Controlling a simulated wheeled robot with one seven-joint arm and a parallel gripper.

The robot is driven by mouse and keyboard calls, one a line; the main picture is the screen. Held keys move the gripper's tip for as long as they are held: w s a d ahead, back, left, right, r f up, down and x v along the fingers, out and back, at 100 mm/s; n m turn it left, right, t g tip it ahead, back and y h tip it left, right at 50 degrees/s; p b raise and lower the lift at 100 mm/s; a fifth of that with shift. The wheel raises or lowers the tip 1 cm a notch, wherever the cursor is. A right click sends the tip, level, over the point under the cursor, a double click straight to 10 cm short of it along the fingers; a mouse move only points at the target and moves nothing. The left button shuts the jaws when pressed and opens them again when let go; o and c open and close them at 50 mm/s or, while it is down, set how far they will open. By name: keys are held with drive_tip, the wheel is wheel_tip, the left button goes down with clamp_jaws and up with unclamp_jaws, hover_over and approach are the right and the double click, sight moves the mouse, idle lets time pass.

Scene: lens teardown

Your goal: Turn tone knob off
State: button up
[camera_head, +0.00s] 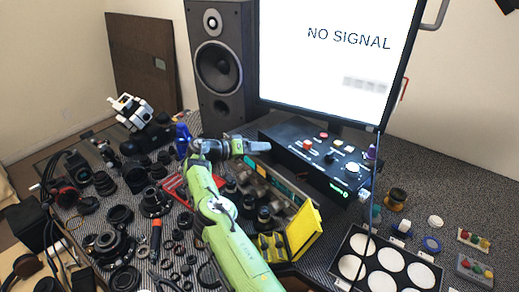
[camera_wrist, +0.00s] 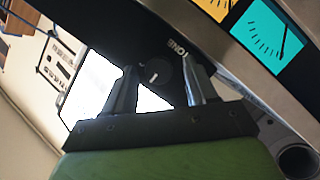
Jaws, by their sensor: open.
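The tone knob (camera_wrist: 156,74) is a small round black knob with a short white mark, set on a dark panel. In the head view my gripper (camera_head: 264,146) is at the wood-edged device with lit meters (camera_head: 280,186), left of the black control box (camera_head: 318,172). The tone knob cannot be made out in the head view.
An orange meter (camera_wrist: 214,6) and a cyan meter (camera_wrist: 266,36) lie beside the knob's panel. A monitor (camera_head: 335,60) and a speaker (camera_head: 217,65) stand behind. Lens parts crowd the left of the table. A tray of white discs (camera_head: 343,284) is at front right.

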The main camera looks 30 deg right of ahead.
drive_tip(key=v, duration=0.6)
drive_tip(key=shift+a+r+p, duration=0.2)
drive_tip(key=shift+a+p, duration=0.2)
